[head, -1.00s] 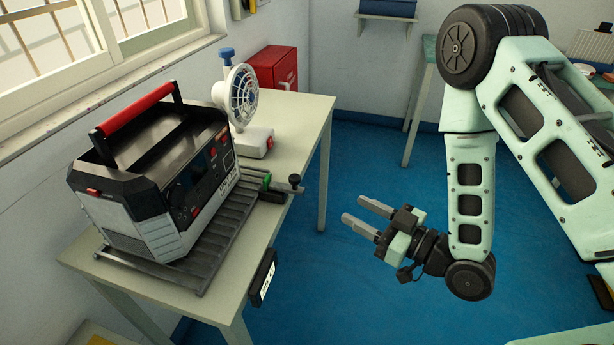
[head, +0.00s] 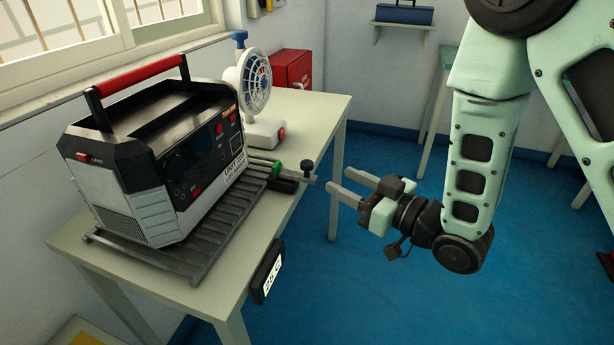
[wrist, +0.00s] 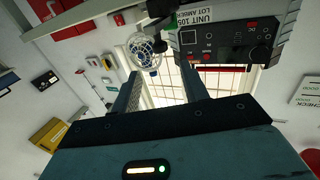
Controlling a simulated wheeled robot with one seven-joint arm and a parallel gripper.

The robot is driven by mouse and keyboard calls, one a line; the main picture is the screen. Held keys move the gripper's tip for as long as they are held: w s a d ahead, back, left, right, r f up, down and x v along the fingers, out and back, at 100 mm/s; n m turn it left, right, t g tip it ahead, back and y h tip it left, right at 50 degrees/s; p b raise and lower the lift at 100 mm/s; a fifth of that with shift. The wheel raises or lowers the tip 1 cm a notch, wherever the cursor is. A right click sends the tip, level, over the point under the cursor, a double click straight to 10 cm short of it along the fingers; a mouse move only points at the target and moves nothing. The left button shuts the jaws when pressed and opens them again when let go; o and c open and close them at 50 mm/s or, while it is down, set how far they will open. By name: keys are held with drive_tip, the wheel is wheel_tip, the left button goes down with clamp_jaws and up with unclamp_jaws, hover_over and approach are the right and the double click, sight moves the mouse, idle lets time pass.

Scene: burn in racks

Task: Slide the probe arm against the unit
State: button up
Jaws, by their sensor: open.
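The unit (head: 165,165) is a black and grey box with a red top handle, standing on a slatted grey rack on the table. Its control face shows upside down in the wrist view (wrist: 225,45). The probe arm (head: 285,177) appears to be the slim rail piece with a green part and a black upright knob, at the rack's right end, apart from the unit's front. My gripper (head: 338,181) is open and empty, just right of the knob, fingers pointing left. In the wrist view the open fingers (wrist: 160,75) frame the window, with a dark part above them.
A white fan (head: 254,85) stands behind the unit, and a red box (head: 291,69) sits at the table's far end. A black labelled display (head: 267,271) hangs on the table's front edge (head: 240,290). The blue floor right of the table is clear.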

sight(311, 165)
drive_tip(key=p+x, duration=0.1)
drive_tip(key=x, duration=0.9)
drive_tip(key=shift+a, duration=0.2)
